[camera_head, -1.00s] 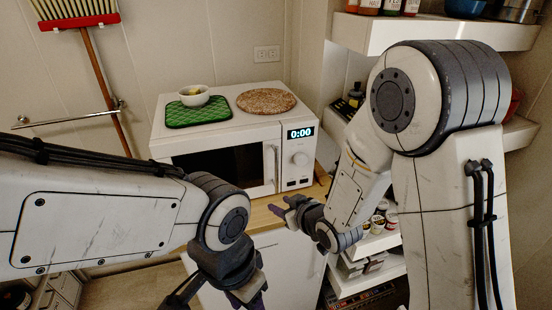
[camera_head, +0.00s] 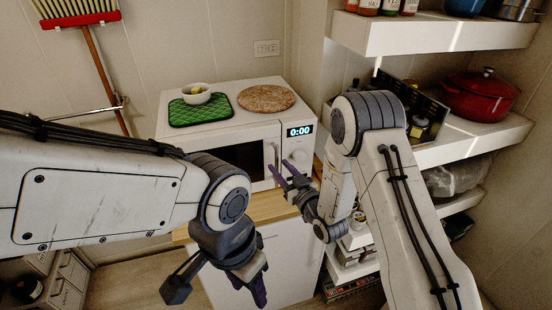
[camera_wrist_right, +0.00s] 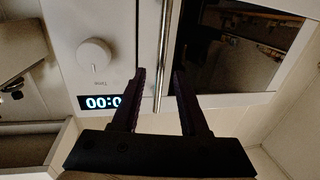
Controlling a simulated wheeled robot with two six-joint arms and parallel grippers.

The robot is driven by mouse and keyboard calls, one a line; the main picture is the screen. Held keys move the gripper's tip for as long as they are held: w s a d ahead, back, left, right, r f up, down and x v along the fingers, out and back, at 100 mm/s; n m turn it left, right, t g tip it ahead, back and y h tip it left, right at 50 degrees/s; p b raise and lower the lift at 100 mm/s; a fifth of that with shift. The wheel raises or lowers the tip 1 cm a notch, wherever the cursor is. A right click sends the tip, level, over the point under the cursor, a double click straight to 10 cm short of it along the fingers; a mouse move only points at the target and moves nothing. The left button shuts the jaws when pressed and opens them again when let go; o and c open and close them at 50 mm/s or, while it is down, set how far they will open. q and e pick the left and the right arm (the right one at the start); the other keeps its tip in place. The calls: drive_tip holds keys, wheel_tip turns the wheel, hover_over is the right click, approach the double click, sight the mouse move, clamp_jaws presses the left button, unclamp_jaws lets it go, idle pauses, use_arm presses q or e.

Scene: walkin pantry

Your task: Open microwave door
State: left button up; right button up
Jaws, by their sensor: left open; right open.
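The white microwave (camera_head: 222,124) sits on the counter with its dark-windowed door (camera_head: 240,158) shut and its display reading 0:00. The vertical door handle (camera_head: 277,158) is near the door's right edge; it also shows in the right wrist view (camera_wrist_right: 163,45), where the picture is upside down. My right gripper (camera_head: 283,168) is open just in front of the handle. In the right wrist view its fingers (camera_wrist_right: 159,74) point at the microwave, with the handle lined up between them; I cannot tell whether they touch it. My left gripper (camera_head: 258,290) is open, low in front of the counter, away from the microwave.
A green mat (camera_head: 200,112) with a white bowl (camera_head: 196,95) and a round board (camera_head: 266,98) lie on the microwave. Shelves with a red pot (camera_head: 482,97) stand at the right. A broom (camera_head: 97,65) hangs at the left. The wooden counter edge (camera_head: 270,206) is bare.

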sight(276, 163)
drive_tip(key=shift+p+x, duration=0.3)
drive_tip(key=shift+x, duration=1.2)
clamp_jaws()
idle(0.4)
